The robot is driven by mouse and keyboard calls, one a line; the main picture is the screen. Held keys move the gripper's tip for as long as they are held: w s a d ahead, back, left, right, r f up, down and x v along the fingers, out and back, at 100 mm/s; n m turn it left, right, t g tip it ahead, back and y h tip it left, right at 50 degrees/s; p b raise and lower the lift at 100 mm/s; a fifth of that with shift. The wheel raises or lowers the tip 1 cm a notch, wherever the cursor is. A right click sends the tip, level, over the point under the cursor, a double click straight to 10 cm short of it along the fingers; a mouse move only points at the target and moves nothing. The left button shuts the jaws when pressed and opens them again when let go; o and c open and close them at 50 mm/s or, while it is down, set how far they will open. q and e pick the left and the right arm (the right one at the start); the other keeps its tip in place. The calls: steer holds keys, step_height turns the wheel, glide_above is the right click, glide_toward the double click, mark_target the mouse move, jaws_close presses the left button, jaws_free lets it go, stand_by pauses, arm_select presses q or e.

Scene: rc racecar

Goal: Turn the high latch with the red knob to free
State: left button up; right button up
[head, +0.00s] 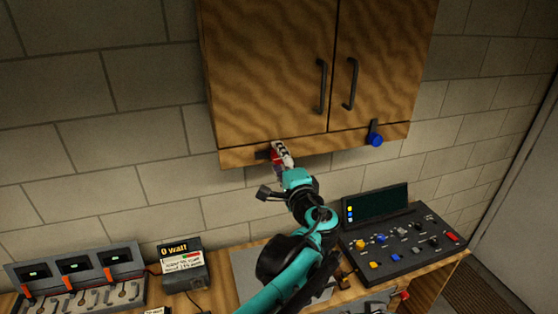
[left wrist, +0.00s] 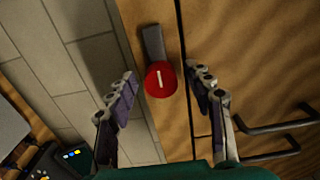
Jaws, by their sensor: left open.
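The red knob (left wrist: 160,79) is round with a white mark and sits on the cabinet's bottom rail, below the left door. Its dark grey latch bar (left wrist: 153,42) lies along the rail, beside the gap under the door; in the head view the bar (head: 262,155) points left. My left gripper (left wrist: 160,74) is open, with one finger on each side of the red knob and visible space between. In the head view the left gripper (head: 281,154) covers most of the knob. My right gripper is not in view.
The wooden cabinet (head: 265,70) has two closed doors with dark handles. A blue-knob latch (head: 376,139) sits at the rail's right, its bar pointing up. Below, the bench holds a control console (head: 400,240), a small labelled box (head: 183,268) and a switch panel (head: 75,280).

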arm_select(q)
steer(key=v, duration=1.2)
steer(key=s+a+f+n+g+b, duration=0.35)
steer(key=a+f+b, duration=0.45)
steer(key=f, duration=0.6)
steer(key=s+a+f+n+g+b, duration=0.2)
steer(key=a+f+n+g+b, duration=0.3)
steer(key=a+f, duration=0.75)
steer(key=s+f+n+h+b, duration=0.2)
steer(key=s+f+b, duration=0.3)
steer(key=f, duration=0.7)
steer(key=s+f+n+g+h+b, duration=0.1)
steer(key=s+f+n+h+b, duration=0.2)
steer(key=f, duration=0.9)
steer(key=s+b, duration=0.3)
steer(key=b, duration=0.2)
steer(key=shift+a+n+h, duration=0.3)
steer(key=shift+a+n, duration=0.05)
steer(key=shift+a, duration=0.05)
steer(key=shift+g, duration=0.25)
